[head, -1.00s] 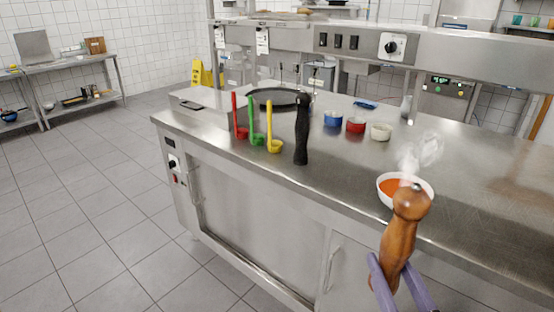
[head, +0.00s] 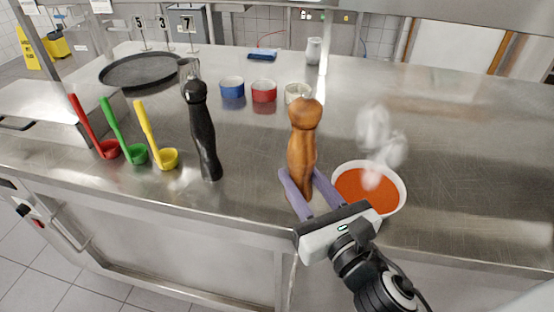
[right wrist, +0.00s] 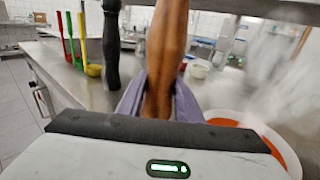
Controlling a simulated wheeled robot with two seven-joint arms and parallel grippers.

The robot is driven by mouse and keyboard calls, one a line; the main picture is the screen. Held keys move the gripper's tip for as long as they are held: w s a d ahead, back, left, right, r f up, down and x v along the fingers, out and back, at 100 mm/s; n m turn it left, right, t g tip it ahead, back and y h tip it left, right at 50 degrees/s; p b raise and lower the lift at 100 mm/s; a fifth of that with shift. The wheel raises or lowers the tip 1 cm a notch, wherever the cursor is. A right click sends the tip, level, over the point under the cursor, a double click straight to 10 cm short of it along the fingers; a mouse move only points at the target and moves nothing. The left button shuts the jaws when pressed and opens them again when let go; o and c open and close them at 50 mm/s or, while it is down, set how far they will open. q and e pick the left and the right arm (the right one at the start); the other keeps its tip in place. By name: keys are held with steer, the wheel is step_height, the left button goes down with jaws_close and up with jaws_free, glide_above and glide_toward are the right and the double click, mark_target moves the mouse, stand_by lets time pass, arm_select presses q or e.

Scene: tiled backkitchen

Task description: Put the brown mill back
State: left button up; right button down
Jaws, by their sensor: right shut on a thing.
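The brown mill (head: 303,148) is a tall wooden pepper mill with a round knob. My right gripper (head: 309,190) is shut on its lower part and holds it upright near the counter's front edge. Whether its base touches the counter I cannot tell. The right wrist view also shows the brown mill (right wrist: 166,50) between the purple fingers. A black mill (head: 203,130) stands upright on the steel counter to its left. It also shows in the right wrist view (right wrist: 111,45). My left gripper is not in view.
A white bowl of steaming orange soup (head: 394,201) stands just right of the gripper. Red (head: 90,130), green (head: 124,136) and yellow (head: 152,140) ladles stand at the left. Blue (head: 231,88), red (head: 264,92) and cream (head: 298,92) small bowls sit behind. A dark round pan (head: 150,70) lies farther back.

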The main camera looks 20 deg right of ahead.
steer(key=w+a+r+n+y+b, duration=0.1)
steer(key=w, duration=0.5)
steer(key=w+a+r+n+y+b, duration=0.1)
steer(key=w+a+r+y+b, duration=0.1)
steer(key=w, duration=0.4)
step_height(320, 180, down, 6)
steer(key=shift+d+b, duration=0.1)
steer(key=shift+b, duration=0.6)
step_height(320, 180, down, 3)
steer(key=shift+f+b, duration=0.15)
steer(key=shift+b, duration=0.35)
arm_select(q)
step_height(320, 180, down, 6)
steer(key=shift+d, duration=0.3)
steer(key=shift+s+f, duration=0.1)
arm_select(e)
steer(key=shift+f, duration=0.25)
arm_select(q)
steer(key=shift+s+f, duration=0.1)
arm_select(e)
steer(key=c, duration=1.3)
jaws_free()
steer(key=shift+o, duration=0.2)
